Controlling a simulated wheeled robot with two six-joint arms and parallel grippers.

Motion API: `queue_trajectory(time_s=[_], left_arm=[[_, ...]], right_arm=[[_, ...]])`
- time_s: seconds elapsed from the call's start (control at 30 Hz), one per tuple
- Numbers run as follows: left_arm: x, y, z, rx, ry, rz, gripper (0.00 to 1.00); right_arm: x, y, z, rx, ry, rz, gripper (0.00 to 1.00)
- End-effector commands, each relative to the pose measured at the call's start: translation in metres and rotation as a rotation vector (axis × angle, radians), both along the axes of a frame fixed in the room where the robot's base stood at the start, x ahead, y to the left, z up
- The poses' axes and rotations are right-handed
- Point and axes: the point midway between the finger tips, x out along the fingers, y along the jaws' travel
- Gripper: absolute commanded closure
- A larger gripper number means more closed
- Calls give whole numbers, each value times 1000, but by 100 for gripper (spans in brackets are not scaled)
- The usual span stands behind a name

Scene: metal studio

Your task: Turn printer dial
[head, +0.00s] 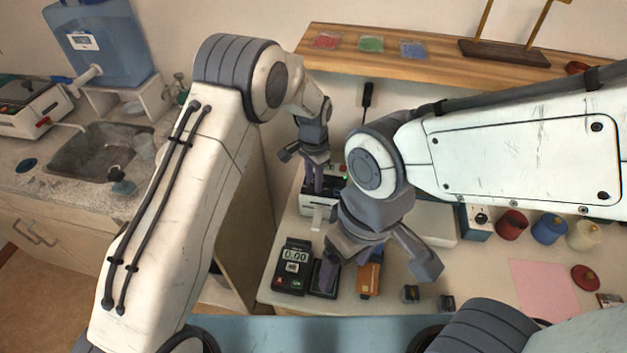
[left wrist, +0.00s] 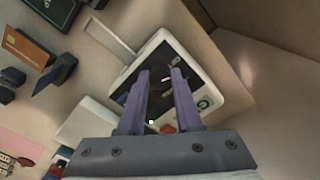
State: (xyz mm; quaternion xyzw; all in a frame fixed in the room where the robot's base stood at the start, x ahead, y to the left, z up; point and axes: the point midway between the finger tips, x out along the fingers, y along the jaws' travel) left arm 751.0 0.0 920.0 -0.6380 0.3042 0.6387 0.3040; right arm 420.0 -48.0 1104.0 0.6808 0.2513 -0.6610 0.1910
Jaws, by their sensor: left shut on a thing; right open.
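The printer (head: 318,212) is a small white box with a black top panel and stands against the back wall; it also shows in the left wrist view (left wrist: 211,84). My left gripper (head: 317,189) reaches down to its top. In the left wrist view, the purple fingers of my left gripper (left wrist: 158,77) are shut on a dark round dial (left wrist: 160,88) on the panel. The dial is hidden by the fingers in the head view. My right gripper (head: 380,274) is open and empty above the front part of the counter.
A black meter reading 0:00 (head: 293,265) and an orange box (head: 370,276) are near or under my right gripper. Red (head: 512,224), blue (head: 549,228) and cream jars stand at the right. A wooden shelf (head: 430,66) hangs above. A sink (head: 100,150) is at the left.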

Motion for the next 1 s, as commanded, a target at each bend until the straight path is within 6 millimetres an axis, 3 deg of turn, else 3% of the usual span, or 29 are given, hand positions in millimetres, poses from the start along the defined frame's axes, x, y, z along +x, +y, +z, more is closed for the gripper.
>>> queue_trajectory(time_s=[0.5,1.0], left_arm=[[1,-1,2,-1,-5,335,100],[2,-1,2,-2,-6,397,100]], right_arm=[[0,0,-3,0,0,0,21],[0,0,-4,0,0,0,21]])
